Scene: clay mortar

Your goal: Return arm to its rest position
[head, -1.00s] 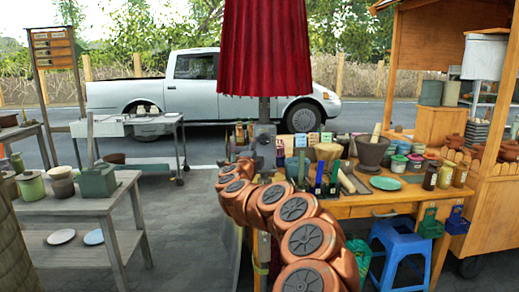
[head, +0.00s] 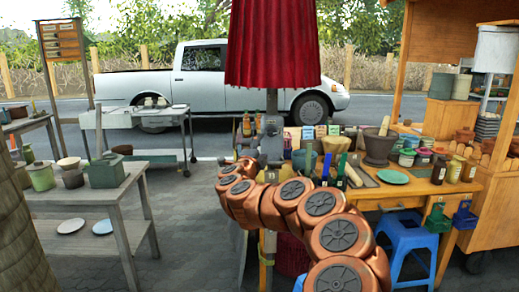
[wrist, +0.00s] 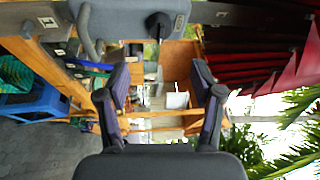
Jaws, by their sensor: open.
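In the wrist view my gripper (wrist: 160,75) is open, with its two dark fingers apart and nothing between them. In the head view my copper arm with dark round caps (head: 320,203) curves from the lower right up toward the grey post at centre. The gripper itself is not clearly made out there. The dark clay mortar (head: 379,150), with a pale pestle (head: 384,126) standing in it, sits on the wooden table (head: 405,198), to the right of my arm and apart from it.
A red parasol (head: 272,45) hangs on the grey post (head: 271,140) close to my arm. Pots, jars and a green plate (head: 392,177) crowd the table. A blue stool (head: 407,238) stands below. A grey workbench (head: 118,192) is at left. Paving between is clear.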

